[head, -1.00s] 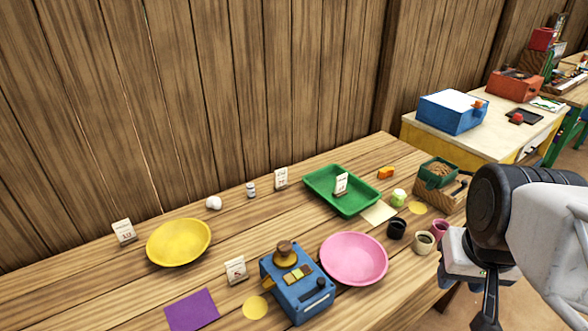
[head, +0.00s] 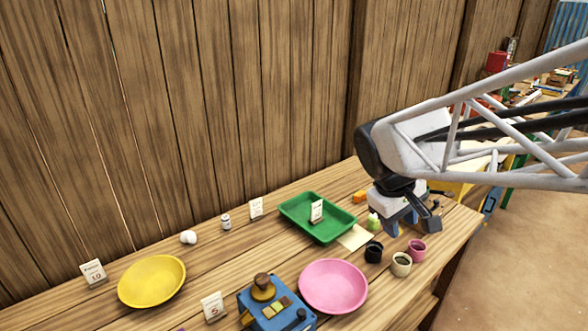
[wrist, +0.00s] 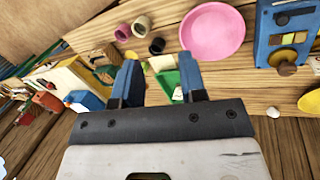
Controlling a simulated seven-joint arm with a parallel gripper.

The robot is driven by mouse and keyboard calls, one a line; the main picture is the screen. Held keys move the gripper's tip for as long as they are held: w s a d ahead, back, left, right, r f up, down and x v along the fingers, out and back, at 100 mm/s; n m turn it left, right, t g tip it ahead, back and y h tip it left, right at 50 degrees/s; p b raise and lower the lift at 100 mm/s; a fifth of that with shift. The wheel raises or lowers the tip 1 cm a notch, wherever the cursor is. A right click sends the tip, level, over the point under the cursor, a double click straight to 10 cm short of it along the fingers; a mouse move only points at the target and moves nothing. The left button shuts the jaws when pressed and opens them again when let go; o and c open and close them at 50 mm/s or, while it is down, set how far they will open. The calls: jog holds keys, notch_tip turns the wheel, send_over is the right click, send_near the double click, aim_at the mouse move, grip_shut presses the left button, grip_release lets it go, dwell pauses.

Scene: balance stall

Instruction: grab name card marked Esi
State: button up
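Several small white cards stand on the wooden table. One is at the left beside the yellow plate (head: 93,273), one in front beside the blue device (head: 213,306), one at the back (head: 256,208), and one in the green tray (head: 317,211). Their writing is too small to tell which says Esi. My gripper (head: 408,228) hangs above the table's right end, right of the tray and apart from every card. In the wrist view my gripper (wrist: 160,78) is open, with nothing between its blue fingers.
A green tray (head: 296,204), pink plate (head: 333,286), yellow plate (head: 152,281) and blue device (head: 276,309) stand on the table. Dark (head: 374,252), cream (head: 401,264) and pink (head: 417,251) cups stand near my gripper. A plank wall (head: 230,100) rises behind.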

jog(key=w+a+f+n+h, duration=0.1)
jog(key=w+a+n, duration=0.2)
jog(key=w, duration=0.4)
jog(key=w+a+f+n+h, duration=0.1)
jog(key=w+a+n+h, duration=0.1)
jog(key=w+a, duration=0.35)
jog(key=n+t+h, duration=0.4)
jog(key=n+t, duration=0.4)
jog(key=n, duration=0.7)
send_near(258, 199)
jog(key=shift+w+d+f, duration=0.3)
jog(key=shift+w, duration=0.25)
jog(key=shift+w+d+f, duration=0.25)
jog(key=shift+w+d, duration=0.1)
jog(key=shift+w, duration=0.15)
jog(key=shift+x, duration=1.25)
jog(key=shift+f, duration=0.1)
jog(key=shift+x, duration=2.55)
jog(key=shift+s+d+f, duration=0.1)
jog(key=shift+s+f, duration=0.05)
